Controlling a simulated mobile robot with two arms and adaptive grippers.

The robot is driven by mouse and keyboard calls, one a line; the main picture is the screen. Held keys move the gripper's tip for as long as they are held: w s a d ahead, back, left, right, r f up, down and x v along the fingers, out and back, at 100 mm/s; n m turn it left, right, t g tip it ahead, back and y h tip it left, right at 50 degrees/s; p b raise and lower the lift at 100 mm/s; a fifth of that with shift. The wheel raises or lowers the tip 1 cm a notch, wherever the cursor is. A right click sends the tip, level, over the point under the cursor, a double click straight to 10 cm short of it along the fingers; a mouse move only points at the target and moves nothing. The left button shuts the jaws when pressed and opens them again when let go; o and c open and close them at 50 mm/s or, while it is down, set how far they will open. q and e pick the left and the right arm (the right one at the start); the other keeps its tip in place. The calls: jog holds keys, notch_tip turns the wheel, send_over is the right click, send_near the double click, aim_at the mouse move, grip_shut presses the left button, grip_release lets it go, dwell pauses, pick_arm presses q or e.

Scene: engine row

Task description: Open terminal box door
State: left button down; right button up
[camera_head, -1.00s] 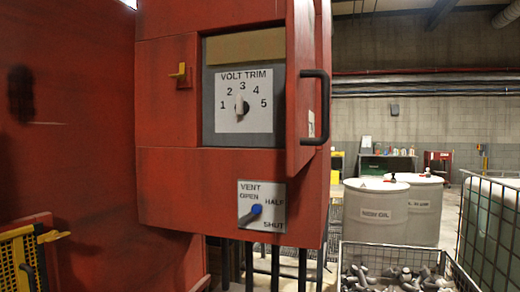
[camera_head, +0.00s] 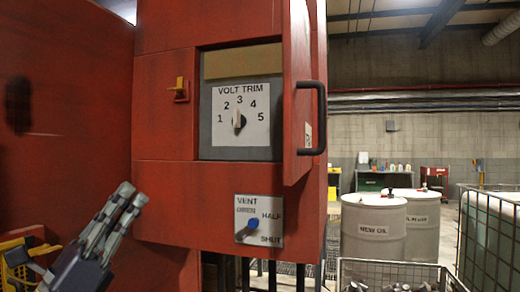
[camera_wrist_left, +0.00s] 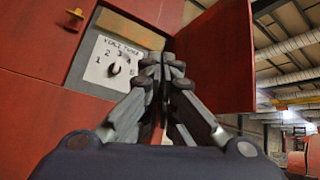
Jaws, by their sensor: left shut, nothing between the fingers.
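The red terminal box (camera_head: 215,190) has its door (camera_head: 297,100) standing open, swung out toward me on the right side. A dark bar handle (camera_head: 321,115) is on the door. Inside the opening is the VOLT TRIM dial panel (camera_head: 240,115), its knob pointing near 3. My left gripper (camera_head: 132,193) is shut and empty, at the lower left of the box and apart from the door. In the left wrist view the closed fingers (camera_wrist_left: 163,65) show in front of the opening, with the door (camera_wrist_left: 215,60) to their right. My right gripper is not seen.
A yellow latch (camera_head: 180,88) sits left of the opening. Drums (camera_head: 374,228) and a wire bin (camera_head: 395,272) stand at the right. A yellow guard (camera_head: 15,255) is at the lower left.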

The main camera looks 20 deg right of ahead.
pick_arm(q)
jog(key=s+d+r+m+g+y, duration=0.1)
jog(key=s+d+r+m+g, duration=0.2)
jog(key=m, duration=0.5)
jog(key=s+d+r+m+g+y, duration=0.1)
jog(key=d+r+m+g+y, duration=0.15)
jog(key=m+g, duration=0.5)
jog(key=s+d+r+m+g+y, duration=0.15)
jog(key=r+m, duration=0.25)
jog(key=m, duration=0.6)
jog(key=d+p, duration=0.5)
jog(key=d, duration=0.9)
jog(key=shift+s+f+g+h, duration=0.2)
jog(key=shift+f+g+h, duration=0.1)
jog(key=shift+g, duration=0.1)
